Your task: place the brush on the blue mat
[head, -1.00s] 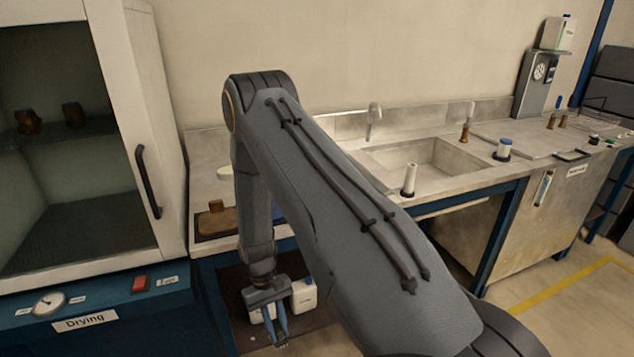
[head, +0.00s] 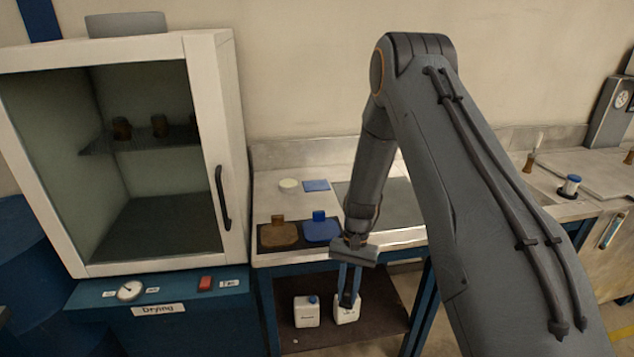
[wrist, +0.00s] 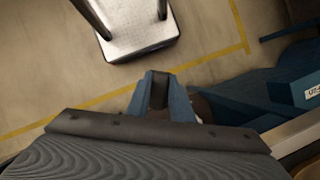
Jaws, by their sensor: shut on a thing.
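My gripper (head: 348,302) hangs pointing down in front of the counter, below its top. Its blue fingers are shut on the brush, which is mostly hidden; a dark part (wrist: 159,92) shows between the fingers in the wrist view. The blue mat (head: 316,185) is a small flat blue square at the back of the counter, beside a pale round dish. It lies behind and to the left of my gripper, well apart from it.
A dark tray (head: 262,248) with a brown and a blue flat-bodied piece lies at the counter's front edge. White canisters (head: 306,312) stand on the lower shelf behind my gripper. The drying cabinet (head: 212,110) stands left. A wheeled platform (wrist: 135,35) shows in the wrist view.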

